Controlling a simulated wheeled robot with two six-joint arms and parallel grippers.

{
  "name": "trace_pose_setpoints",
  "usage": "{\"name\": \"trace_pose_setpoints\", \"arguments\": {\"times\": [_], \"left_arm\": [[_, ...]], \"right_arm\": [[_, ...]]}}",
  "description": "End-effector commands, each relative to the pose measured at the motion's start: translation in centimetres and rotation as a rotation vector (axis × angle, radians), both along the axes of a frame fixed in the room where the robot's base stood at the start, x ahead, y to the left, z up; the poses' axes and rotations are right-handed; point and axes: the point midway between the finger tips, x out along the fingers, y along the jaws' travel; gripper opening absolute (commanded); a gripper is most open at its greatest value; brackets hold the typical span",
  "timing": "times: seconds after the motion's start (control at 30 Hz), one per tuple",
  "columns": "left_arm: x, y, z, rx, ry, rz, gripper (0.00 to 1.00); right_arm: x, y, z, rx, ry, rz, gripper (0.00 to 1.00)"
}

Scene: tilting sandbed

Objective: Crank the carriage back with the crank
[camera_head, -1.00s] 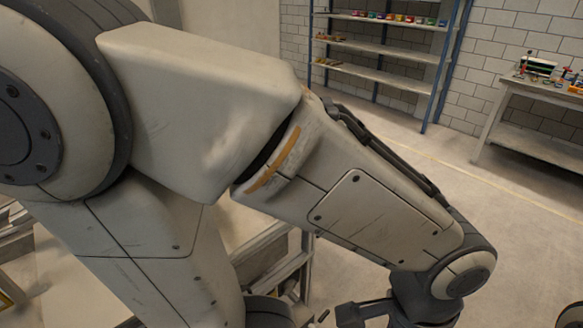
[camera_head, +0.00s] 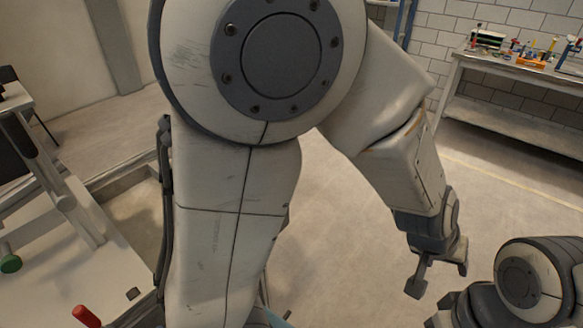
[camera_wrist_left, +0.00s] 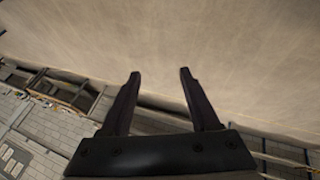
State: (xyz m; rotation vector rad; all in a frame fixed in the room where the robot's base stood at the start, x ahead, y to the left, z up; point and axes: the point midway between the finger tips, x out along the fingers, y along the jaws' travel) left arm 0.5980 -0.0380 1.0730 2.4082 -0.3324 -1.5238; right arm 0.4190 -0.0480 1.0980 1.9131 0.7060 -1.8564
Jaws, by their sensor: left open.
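My left gripper (camera_head: 438,276) hangs at the lower right of the head view, pointing down over bare floor. It is open and empty. In the left wrist view its two fingers (camera_wrist_left: 160,76) stand apart with nothing between them. A red handle (camera_head: 86,316) sticks up at the bottom left of the head view, and a green knob (camera_head: 10,262) is at the left edge. I cannot tell whether either belongs to the crank. The carriage cannot be made out. My left arm hides much of the middle. My right gripper is not in view.
A pale frame (camera_head: 125,172) with a sunken bed stands at the left, beside a light tabletop (camera_head: 60,275). A workbench (camera_head: 510,75) with small tools is at the back right. The floor between is clear.

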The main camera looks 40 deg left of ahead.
Motion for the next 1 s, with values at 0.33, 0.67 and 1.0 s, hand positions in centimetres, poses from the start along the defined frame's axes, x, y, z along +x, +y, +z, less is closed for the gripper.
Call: {"name": "trace_pose_setpoints", "arguments": {"times": [0.33, 0.67, 1.0], "left_arm": [[13.3, 18.3, -5.2, 0.254, -0.418, 1.04, 0.62], [4.4, 30.7, -4.1, 0.917, -0.695, 1.534, 0.62], [2.5, 33.8, -3.0, 1.057, -0.733, 1.584, 0.62]], "right_arm": [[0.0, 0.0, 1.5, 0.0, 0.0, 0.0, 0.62], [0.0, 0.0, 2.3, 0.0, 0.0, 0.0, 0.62], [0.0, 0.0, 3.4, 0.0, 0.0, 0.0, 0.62]]}}
